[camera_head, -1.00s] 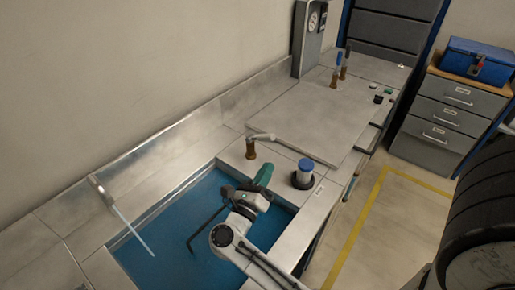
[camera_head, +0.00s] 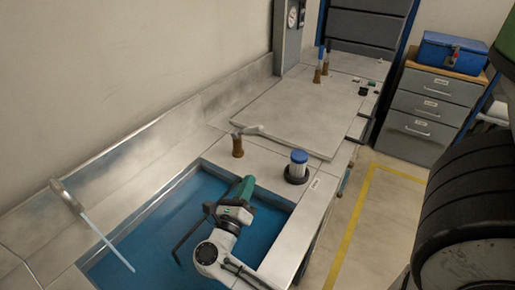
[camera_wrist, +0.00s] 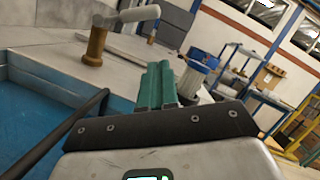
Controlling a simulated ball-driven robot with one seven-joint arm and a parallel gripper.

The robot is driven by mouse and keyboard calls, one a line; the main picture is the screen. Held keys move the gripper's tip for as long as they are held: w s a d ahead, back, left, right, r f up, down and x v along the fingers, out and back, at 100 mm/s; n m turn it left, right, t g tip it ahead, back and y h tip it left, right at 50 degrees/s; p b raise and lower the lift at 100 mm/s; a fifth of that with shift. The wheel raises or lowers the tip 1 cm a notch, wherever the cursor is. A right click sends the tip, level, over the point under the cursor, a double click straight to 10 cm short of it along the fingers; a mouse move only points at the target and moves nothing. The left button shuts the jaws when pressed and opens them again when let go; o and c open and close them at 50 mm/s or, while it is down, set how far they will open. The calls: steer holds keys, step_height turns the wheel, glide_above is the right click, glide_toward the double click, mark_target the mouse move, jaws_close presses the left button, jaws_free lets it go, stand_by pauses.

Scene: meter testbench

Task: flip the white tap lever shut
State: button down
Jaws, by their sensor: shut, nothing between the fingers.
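The white tap lever (camera_head: 250,130) sits on top of a brown tap body (camera_head: 238,147) on the bench beyond the basin. In the wrist view the lever (camera_wrist: 138,14) reaches to the right from the brown body (camera_wrist: 96,46), standing ahead of and above my fingers.
A blue-filled basin (camera_head: 160,240) lies under my arm. A blue-capped clear canister (camera_head: 299,163) stands right of the tap. Two more taps with blue levers (camera_head: 324,57) stand farther back. A spout (camera_head: 68,196) with a pale stream is at left.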

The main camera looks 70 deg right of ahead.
mark_target(248, 131)
stand_by(0.3)
steer(key=p+x, duration=0.3)
steer(key=x, duration=0.7)
steer(key=shift+s+d+r+p, duration=0.1)
steer(key=shift+d+r+p, duration=0.15)
steer(key=shift+p, duration=0.1)
steer(key=shift+w+d+r+p, duration=0.4)
steer(key=shift+d+r, duration=0.05)
steer(key=shift+r, duration=0.15)
steer(key=shift+w+d+r+p, duration=0.4)
steer(key=shift+d+r, duration=0.05)
steer(key=shift+r, duration=0.2)
